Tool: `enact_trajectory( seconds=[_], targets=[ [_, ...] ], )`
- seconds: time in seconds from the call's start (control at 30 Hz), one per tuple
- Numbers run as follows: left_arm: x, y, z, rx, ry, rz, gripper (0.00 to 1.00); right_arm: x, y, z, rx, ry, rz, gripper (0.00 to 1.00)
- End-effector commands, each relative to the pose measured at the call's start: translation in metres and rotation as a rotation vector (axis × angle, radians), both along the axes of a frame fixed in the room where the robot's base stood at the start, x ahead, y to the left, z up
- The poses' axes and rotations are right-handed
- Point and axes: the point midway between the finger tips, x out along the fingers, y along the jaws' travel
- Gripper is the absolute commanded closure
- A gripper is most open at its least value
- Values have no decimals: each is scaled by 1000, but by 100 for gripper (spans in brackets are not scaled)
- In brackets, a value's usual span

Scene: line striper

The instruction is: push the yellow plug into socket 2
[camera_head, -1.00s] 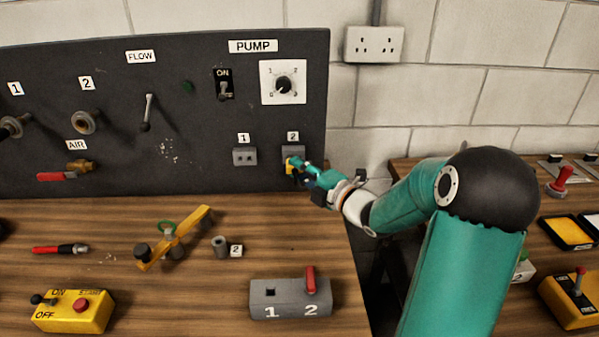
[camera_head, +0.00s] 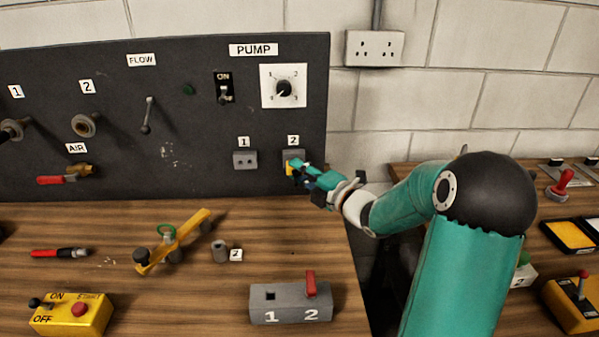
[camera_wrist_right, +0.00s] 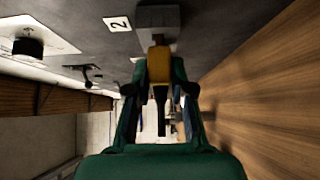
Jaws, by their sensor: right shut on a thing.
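The yellow plug (camera_head: 291,167) is at the front of socket 2 (camera_head: 293,155), below the label 2 on the dark panel. My right gripper (camera_head: 296,168) is shut on the plug. In the right wrist view the plug (camera_wrist_right: 160,66) sits between the two green fingers (camera_wrist_right: 160,80), its far end up against the grey socket 2 (camera_wrist_right: 157,17). I cannot tell how deep it sits, as the plug hides the socket's openings. Socket 1 (camera_head: 245,158) is empty, to the left on the panel. My left gripper is not in view.
The dark panel (camera_head: 200,130) also carries a pump switch (camera_head: 225,93), a dial (camera_head: 284,88) and a flow lever (camera_head: 147,115). Below, a grey box with a red lever (camera_head: 291,303) stands on the wooden bench. A wall outlet (camera_head: 374,47) is on the right.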

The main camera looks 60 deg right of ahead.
Motion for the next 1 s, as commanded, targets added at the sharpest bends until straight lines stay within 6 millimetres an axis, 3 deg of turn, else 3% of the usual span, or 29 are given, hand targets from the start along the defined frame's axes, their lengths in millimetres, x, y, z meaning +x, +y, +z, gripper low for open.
enact_trajectory(
  seconds=[0.77, 0.8, 0.97, 1.0],
  targets=[
    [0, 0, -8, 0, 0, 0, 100, 8, -11, 0, -1, -1, 0, 100],
    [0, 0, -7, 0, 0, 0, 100, 8, -11, 0, 0, -2, -1, 76],
    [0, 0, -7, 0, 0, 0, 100, 8, -11, 0, 0, -1, -1, 50],
    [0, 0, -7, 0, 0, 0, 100, 8, -11, 0, 0, -1, -1, 49]
  ],
)
